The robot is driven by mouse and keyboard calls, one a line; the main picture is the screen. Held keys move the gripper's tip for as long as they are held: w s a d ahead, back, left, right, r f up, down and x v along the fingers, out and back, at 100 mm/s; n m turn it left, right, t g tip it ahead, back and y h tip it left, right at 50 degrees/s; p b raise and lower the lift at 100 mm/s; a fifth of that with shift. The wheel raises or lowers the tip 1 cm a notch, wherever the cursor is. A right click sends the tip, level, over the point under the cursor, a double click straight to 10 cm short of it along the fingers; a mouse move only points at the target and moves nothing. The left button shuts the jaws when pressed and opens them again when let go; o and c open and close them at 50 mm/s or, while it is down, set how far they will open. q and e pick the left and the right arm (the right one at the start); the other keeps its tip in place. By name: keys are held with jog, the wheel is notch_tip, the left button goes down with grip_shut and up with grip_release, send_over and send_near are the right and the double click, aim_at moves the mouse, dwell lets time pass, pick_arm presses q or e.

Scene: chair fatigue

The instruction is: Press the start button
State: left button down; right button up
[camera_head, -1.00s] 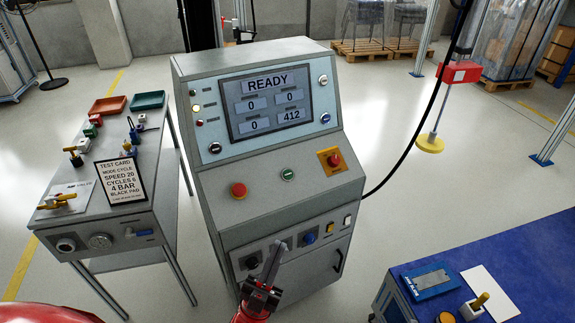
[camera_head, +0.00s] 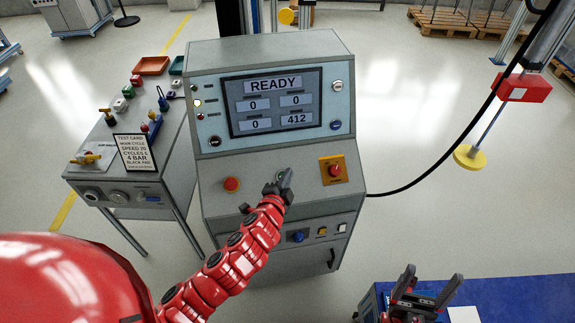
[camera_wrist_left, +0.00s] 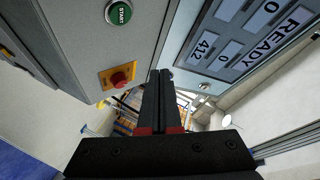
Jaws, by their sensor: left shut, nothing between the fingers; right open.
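The green round start button (camera_wrist_left: 118,12), marked START, is on the console's grey sloped panel. It shows at the top left of the left wrist view, well apart from the fingertips. In the head view my left gripper (camera_head: 287,178) mostly hides it. That gripper is shut and empty, over the middle of the sloped panel; I cannot tell its height above the panel. Its closed fingers also show in the left wrist view (camera_wrist_left: 160,78). My right gripper (camera_head: 428,284) is open and empty at the lower right, in front of the blue table.
A red mushroom button (camera_head: 232,184) is left of my left gripper; another on a yellow plate (camera_head: 334,170) is right of it. The screen (camera_head: 275,102) reads READY. A side table (camera_head: 175,175) with parts stands left, a blue-topped table (camera_head: 505,297) lower right.

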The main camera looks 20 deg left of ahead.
pick_arm(q)
jog(key=shift+a+r+y, duration=0.15)
jog(key=shift+a+y, duration=0.25)
jog(key=shift+a, duration=0.15)
jog(key=w+f+b, duration=0.1)
jog(key=f, duration=0.1)
jog(key=w+a+f+b, duration=0.1)
jog(key=f+b, duration=0.1)
jog(key=w+f+b, duration=0.1)
jog(key=f, duration=0.1)
jog(key=shift+w+a+f, duration=0.35)
jog(key=shift+a+f, duration=0.05)
jog(key=shift+w+a+f+b, duration=0.15)
jog(key=shift+w+f+b, duration=0.15)
jog(key=shift+b, duration=0.05)
dwell(1.5)
